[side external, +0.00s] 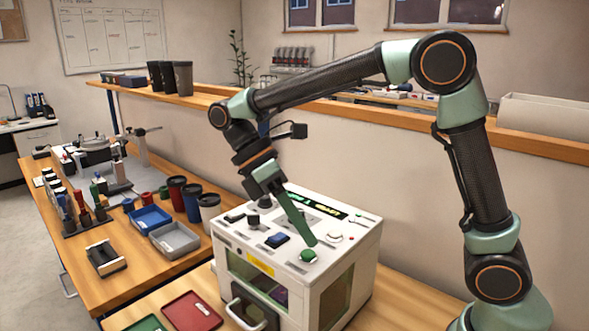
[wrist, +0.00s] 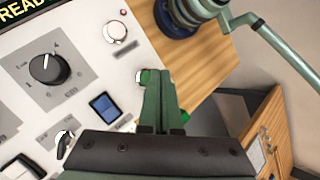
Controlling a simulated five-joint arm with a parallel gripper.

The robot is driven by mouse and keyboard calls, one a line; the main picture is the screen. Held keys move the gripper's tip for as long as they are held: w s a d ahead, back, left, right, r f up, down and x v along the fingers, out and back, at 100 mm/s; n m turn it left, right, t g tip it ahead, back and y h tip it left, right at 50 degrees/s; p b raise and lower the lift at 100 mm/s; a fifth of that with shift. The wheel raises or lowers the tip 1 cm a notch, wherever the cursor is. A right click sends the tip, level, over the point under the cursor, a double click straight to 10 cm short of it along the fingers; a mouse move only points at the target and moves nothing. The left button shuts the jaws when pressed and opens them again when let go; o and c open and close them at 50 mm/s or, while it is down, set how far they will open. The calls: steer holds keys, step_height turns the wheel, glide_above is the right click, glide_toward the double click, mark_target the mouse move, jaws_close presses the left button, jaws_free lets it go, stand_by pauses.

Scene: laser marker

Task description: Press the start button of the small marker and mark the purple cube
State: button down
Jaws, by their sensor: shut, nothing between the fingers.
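The small marker (side external: 345,290) is a white box with a control panel on top and a door with a handle in front. Its round green button (side external: 308,256) sits near the panel's front right corner. My gripper (side external: 312,241) is shut and empty, its green fingers slanting down with the tips just above or at this button. In the wrist view the closed fingertips (wrist: 152,74) cover most of the green button (wrist: 141,77); I cannot tell whether they touch. A purple patch (side external: 281,296), possibly the purple cube, shows dimly through the front window.
The display (wrist: 28,10) reads "READ", cut off by the frame. Trays, including a red one (side external: 191,312), and cups (side external: 192,203) stand left of the marker.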

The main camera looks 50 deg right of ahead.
mark_target(303, 253)
steer(key=shift+f, duration=0.15)
steer(key=shift+a+f, duration=0.1)
steer(key=shift+f, duration=0.2)
steer(key=shift+f, duration=0.4)
stand_by(0.8)
steer(key=shift+r, duration=0.85)
steer(key=shift+r, duration=0.1)
steer(key=shift+r, duration=2.4)
